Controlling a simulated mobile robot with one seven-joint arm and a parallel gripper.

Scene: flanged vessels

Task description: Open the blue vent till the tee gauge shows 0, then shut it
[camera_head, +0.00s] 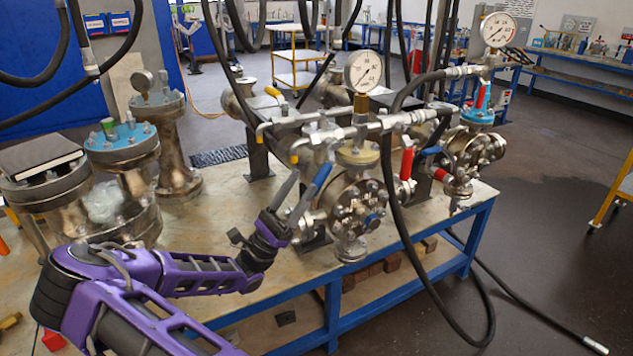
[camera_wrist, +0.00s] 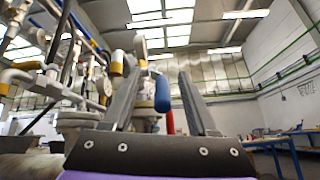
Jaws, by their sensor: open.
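The blue vent handle (camera_head: 322,177) slants up to the right in front of the middle flanged vessel (camera_head: 356,205). In the wrist view the blue handle (camera_wrist: 162,93) shows between the two fingers, nearer the right one. My gripper (camera_head: 301,190) is open beside the handle's lower left; its fingers (camera_wrist: 158,80) stand apart with nothing clamped. I cannot tell whether they touch the handle. A round white gauge (camera_head: 363,71) stands above the fittings over this vessel; its reading is too small to tell. A second gauge (camera_head: 498,30) stands at the right.
A black hose (camera_head: 400,215) loops down in front of the bench (camera_head: 420,235). More flanged vessels (camera_head: 120,145) stand at the left.

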